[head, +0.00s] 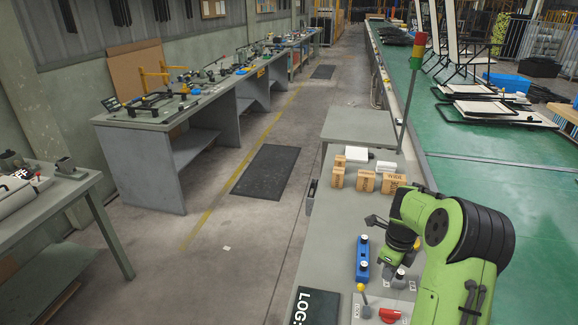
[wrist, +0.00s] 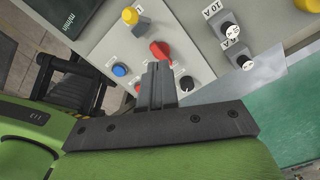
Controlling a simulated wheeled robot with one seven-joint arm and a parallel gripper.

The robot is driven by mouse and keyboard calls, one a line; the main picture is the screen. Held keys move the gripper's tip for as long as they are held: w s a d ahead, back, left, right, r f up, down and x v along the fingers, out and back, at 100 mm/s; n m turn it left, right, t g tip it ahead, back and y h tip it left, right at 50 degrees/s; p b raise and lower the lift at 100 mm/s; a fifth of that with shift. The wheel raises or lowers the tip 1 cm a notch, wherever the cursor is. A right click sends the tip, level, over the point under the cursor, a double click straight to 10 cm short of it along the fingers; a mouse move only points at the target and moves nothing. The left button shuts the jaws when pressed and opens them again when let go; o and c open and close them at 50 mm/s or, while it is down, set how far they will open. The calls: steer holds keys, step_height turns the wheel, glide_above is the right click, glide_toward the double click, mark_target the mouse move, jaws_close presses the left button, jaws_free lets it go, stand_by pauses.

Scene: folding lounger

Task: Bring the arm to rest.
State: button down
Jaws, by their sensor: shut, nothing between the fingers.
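My gripper (wrist: 158,72) shows in the wrist view with its two grey fingers together and nothing between them. The fingertips appear just in front of a red knob (wrist: 160,50) on a pale control panel (wrist: 100,50); I cannot tell whether they touch it. In the head view my green arm (head: 440,240) is bent over the grey bench at the lower right. I cannot clearly make out the fingers there.
A green conveyor (head: 480,160) runs along the right.

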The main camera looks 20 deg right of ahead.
steer(key=s+a+r+n+t+h, duration=0.1)
steer(key=s+a+r+n, duration=0.2)
steer(key=a+r+n, duration=0.5)
steer(key=s+a+r+n+t+h, duration=0.1)
steer(key=s+a+r+n, duration=0.3)
steer(key=a+r+n, duration=0.4)
steer(key=s+a+r+n+t+y, duration=0.1)
steer(key=s+a+n, duration=0.3)
steer(key=s+n, duration=0.3)
steer(key=s+a+r+n+t+y, duration=0.1)
steer(key=s+a+n+t, duration=0.1)
steer(key=s+a+n, duration=0.2)
steer(key=s+n, duration=0.2)
steer(key=s, duration=0.1)
steer(key=shift+a+r+n+t, duration=0.2)
steer(key=shift+a+n+t, duration=0.1)
steer(key=shift+a+n, duration=0.1)
steer(key=shift+d, duration=0.15)
